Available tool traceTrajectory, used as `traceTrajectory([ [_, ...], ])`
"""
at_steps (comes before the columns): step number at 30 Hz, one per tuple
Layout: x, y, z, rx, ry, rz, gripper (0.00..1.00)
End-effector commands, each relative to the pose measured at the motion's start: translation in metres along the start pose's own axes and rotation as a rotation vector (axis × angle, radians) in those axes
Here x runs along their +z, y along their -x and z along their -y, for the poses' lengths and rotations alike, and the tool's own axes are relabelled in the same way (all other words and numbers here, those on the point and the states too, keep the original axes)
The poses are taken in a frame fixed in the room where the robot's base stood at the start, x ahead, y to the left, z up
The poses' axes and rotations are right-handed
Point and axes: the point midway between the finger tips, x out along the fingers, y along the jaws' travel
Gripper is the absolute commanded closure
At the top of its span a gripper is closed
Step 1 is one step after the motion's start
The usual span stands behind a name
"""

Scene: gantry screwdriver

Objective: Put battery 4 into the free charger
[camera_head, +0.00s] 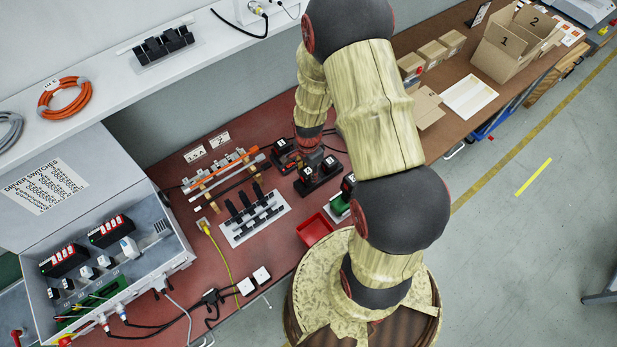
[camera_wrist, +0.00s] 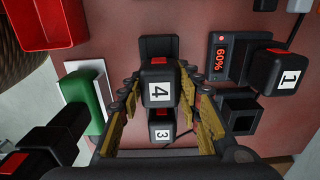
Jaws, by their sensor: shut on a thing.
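Battery 4 (camera_wrist: 158,92), black with a red top patch and a white label, sits between the fingers of my gripper (camera_wrist: 158,84) in the wrist view. My gripper is shut on it. Battery 3 (camera_wrist: 162,131) is just below it in that picture. Whether battery 4 is clear of the black holder (camera_head: 320,184) cannot be told. A charger (camera_wrist: 221,58) reading 60% stands to the right, with battery 1 (camera_wrist: 276,72) at it. A black empty socket (camera_wrist: 240,108) shows below that charger; I cannot tell if it is the free charger. In the head view my arm partly hides this area.
A red tray (camera_head: 314,229) and a green device (camera_wrist: 86,100) on a white base lie left of my gripper in the wrist view. A rack of black tools (camera_head: 254,215), bars on a stand and cables occupy the red bench (camera_head: 270,125). An open switch box (camera_head: 110,270) stands at left.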

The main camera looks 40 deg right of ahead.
Motion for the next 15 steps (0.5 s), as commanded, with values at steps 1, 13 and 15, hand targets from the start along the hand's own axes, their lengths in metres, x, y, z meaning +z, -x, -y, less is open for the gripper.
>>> traceTrajectory([
  [1, 0.0, 0.003, 0.0, -0.001, 0.0, 0.0, 0.98],
  [13, 0.0, 0.018, 0.0, -0.001, 0.0, 0.0, 0.98],
  [15, 0.0, 0.021, 0.0, -0.001, 0.0, 0.0, 0.98],
])
